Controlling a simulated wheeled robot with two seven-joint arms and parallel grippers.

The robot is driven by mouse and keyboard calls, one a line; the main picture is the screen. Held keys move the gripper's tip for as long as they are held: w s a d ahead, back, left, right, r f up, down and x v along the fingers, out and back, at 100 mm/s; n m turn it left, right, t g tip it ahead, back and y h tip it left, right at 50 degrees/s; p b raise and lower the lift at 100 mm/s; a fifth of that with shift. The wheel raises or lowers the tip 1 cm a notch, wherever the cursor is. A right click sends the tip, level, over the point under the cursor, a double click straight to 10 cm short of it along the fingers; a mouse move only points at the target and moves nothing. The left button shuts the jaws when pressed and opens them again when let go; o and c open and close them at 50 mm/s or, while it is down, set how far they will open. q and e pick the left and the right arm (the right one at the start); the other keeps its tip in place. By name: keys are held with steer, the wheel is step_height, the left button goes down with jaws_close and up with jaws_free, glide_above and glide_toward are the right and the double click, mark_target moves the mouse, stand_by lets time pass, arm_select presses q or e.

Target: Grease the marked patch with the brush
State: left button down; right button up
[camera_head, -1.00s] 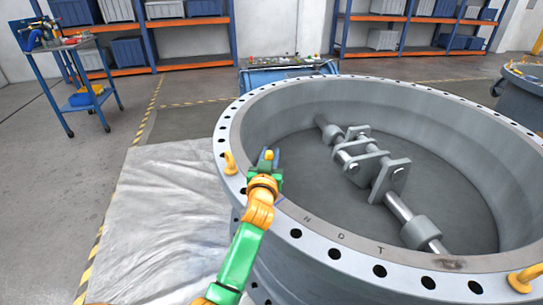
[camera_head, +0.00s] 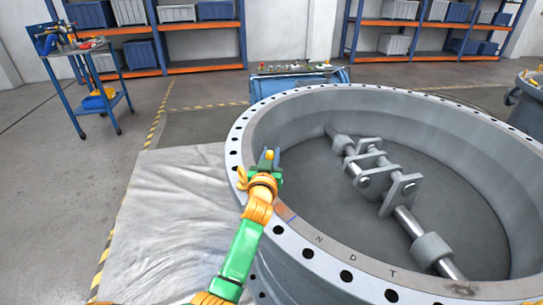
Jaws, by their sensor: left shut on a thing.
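A large grey valve ring fills the right half of the head view, with a flat bolt-holed flange (camera_head: 331,252) on top. A small brownish patch with a bluish edge (camera_head: 285,212) shows on the flange, just right of my left forearm and beside the letters N D T. My left gripper (camera_head: 268,160) is over the flange's left inner edge, beyond the patch. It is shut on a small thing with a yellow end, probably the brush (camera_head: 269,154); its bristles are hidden. My right gripper is out of view.
A shaft with brackets (camera_head: 376,176) crosses inside the ring. A pale sheet (camera_head: 165,215) covers the floor at left. A tool cart (camera_head: 85,85) and a blue bench (camera_head: 298,80) stand behind.

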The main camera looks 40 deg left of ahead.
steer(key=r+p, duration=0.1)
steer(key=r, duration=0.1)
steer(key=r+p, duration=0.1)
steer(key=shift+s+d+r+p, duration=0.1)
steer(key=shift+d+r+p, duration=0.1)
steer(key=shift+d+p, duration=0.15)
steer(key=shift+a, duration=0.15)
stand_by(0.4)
